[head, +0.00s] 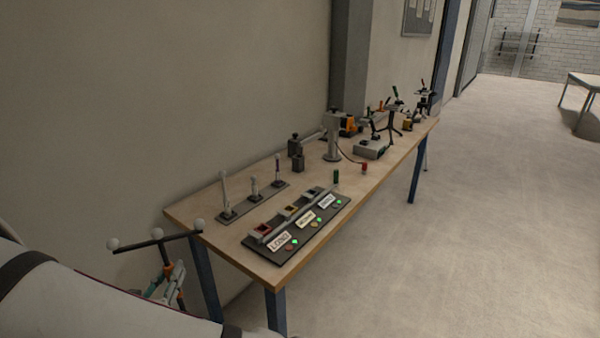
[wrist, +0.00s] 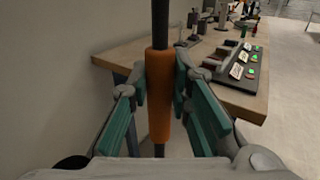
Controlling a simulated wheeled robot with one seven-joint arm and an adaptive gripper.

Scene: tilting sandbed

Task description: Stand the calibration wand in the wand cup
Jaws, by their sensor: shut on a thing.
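The calibration wand (head: 140,243) shows in the head view at the lower left, with a dark crossbar and pale balls, off the near left end of the table. In the wrist view its orange grip (wrist: 159,95) stands upright, with black rod above and below. My gripper (wrist: 160,88) is shut on this grip, one teal finger on each side. In the head view my gripper (head: 168,280) is below the crossbar, partly hidden by my arm. I cannot tell for sure which item is the wand cup; a small dark holder (head: 298,163) stands mid-table.
The long wooden table (head: 222,238) runs along the wall. A strip with upright pegs (head: 253,199) and a black panel with labels and lit buttons (head: 297,228) occupy its near end. A grey cylinder stand (head: 332,140) and several instruments stand farther back.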

